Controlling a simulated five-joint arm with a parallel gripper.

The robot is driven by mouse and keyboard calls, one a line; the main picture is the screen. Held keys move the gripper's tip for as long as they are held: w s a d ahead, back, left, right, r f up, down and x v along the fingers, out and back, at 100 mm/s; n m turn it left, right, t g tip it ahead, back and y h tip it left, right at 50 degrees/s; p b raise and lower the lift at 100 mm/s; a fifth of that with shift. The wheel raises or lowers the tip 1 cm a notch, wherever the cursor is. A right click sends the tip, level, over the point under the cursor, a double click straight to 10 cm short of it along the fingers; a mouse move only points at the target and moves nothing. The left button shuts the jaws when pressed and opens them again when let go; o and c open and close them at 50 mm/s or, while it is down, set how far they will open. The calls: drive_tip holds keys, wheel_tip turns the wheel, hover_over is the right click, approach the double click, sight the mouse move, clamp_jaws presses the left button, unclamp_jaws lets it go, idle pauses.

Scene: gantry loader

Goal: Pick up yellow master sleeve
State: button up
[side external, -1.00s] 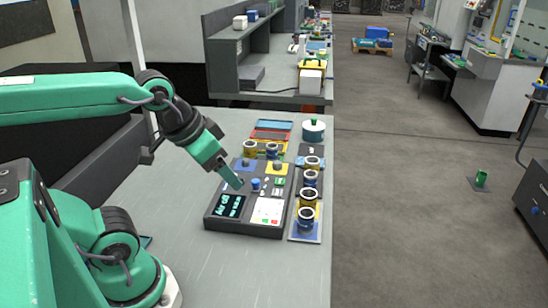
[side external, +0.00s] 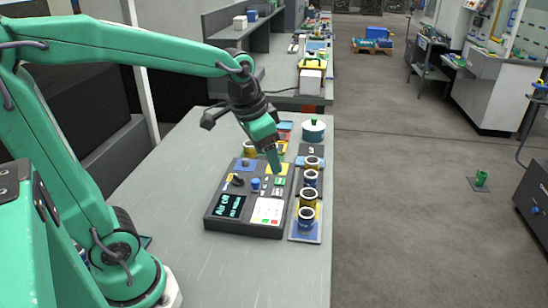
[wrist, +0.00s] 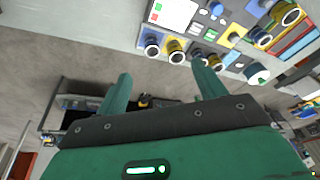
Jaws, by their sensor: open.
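Several ring-shaped sleeves in yellow and blue stand on the grey bench. A yellow sleeve (side external: 308,198) stands in the row right of the control box, between blue ones. Another yellow sleeve (side external: 313,166) is at that row's far end. A third yellow sleeve (side external: 250,150) stands behind the box, partly by my gripper. I cannot tell which is the master. The wrist view shows yellow sleeves in the row (wrist: 176,54) and at upper right (wrist: 289,17). My gripper (side external: 275,170) is open and empty, tilted down above the far part of the box, left of the row.
The dark control box (side external: 212,222) has a lit display, a keypad and knobs. A lidded white-and-blue pot (side external: 314,134) stands at the back right. The bench (side external: 180,200) is clear on the left.

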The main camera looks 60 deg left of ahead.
drive_tip(key=w+a+f+m+g, duration=0.1)
drive_tip(key=w+f+m+g, duration=0.1)
drive_tip(key=w+f, duration=0.55)
drive_tip(key=m+g, duration=0.1)
hover_over(308, 201)
drive_tip(key=w+a, duration=0.2)
wheel_tip(308, 201, down, 8)
drive_tip(key=shift+s+f, duration=0.1)
drive_tip(key=shift+f, duration=1.1)
drive_tip(key=shift+f, duration=0.1)
drive_tip(key=shift+d+f, duration=0.1)
drive_tip(key=shift+f, duration=2.4)
drive_tip(key=c, duration=1.3)
drive_tip(key=shift+o, duration=0.2)
